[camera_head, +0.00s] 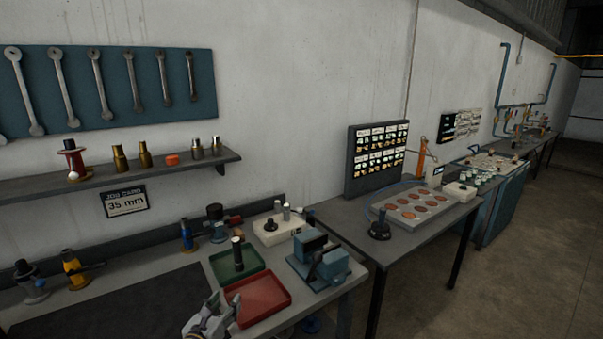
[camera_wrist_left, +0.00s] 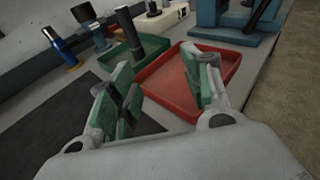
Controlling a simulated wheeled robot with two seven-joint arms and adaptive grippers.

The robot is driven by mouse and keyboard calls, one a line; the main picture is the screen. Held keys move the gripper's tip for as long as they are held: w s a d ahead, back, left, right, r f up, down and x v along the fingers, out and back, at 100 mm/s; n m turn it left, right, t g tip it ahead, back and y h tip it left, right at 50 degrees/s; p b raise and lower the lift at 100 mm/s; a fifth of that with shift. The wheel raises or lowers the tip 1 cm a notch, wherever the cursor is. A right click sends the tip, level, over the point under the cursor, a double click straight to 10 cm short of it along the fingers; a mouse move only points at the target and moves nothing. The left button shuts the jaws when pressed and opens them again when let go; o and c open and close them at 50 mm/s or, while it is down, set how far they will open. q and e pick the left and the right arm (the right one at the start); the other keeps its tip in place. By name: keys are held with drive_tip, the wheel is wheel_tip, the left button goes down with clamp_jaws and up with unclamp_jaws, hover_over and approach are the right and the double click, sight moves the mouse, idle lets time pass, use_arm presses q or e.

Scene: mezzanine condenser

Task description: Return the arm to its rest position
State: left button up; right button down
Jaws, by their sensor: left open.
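My left gripper (camera_head: 215,315) shows at the bottom of the head view, beside the left edge of the red tray. In the left wrist view the left gripper (camera_wrist_left: 160,92) is open, its green-padded fingers apart with nothing between them. The red tray (camera_head: 258,301) looks empty and lies beyond the fingers. It also shows in the left wrist view (camera_wrist_left: 165,80). My right gripper is in neither view.
A green tray (camera_head: 222,264) holds a dark cylinder (camera_head: 238,251). A blue vise (camera_head: 320,262) stands right of the trays. A dark mat (camera_head: 120,312) lies bare at left. Blue (camera_head: 187,236) and yellow (camera_head: 74,268) tools stand at the back. A second table (camera_head: 345,215) is beyond.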

use_arm(q)
drive_tip(key=n, duration=0.1)
drive_tip(key=s+f+n, duration=0.1)
drive_tip(key=n, duration=0.1)
drive_tip(key=s+n+g+y, duration=0.1)
drive_tip(key=shift+a+f+n, duration=0.15)
drive_tip(key=shift+f+n, duration=0.1)
drive_tip(key=shift+n, duration=0.15)
drive_tip(key=s+f+n+g+y, duration=0.15)
drive_tip(key=s+n+g, duration=0.25)
drive_tip(key=s+n, duration=0.55)
drive_tip(key=s+f+n+g, duration=0.3)
drive_tip(key=s+n, duration=0.5)
drive_tip(key=n, duration=0.3)
drive_tip(key=s+f+n+g, duration=0.3)
drive_tip(key=s+n+g, duration=0.1)
drive_tip(key=s+n, duration=0.5)
wheel_tip(320, 180, down, 33)
drive_tip(key=s+g, duration=0.1)
drive_tip(key=s, duration=0.1)
drive_tip(key=s+a+f, duration=0.2)
drive_tip(key=s+f, duration=0.8)
drive_tip(key=s, duration=0.1)
drive_tip(key=s+a+f+g, duration=0.1)
drive_tip(key=s+a+f, duration=0.1)
drive_tip(key=s+f, duration=0.7)
drive_tip(key=shift+s+f+n, duration=0.35)
drive_tip(key=shift+s, duration=0.6)
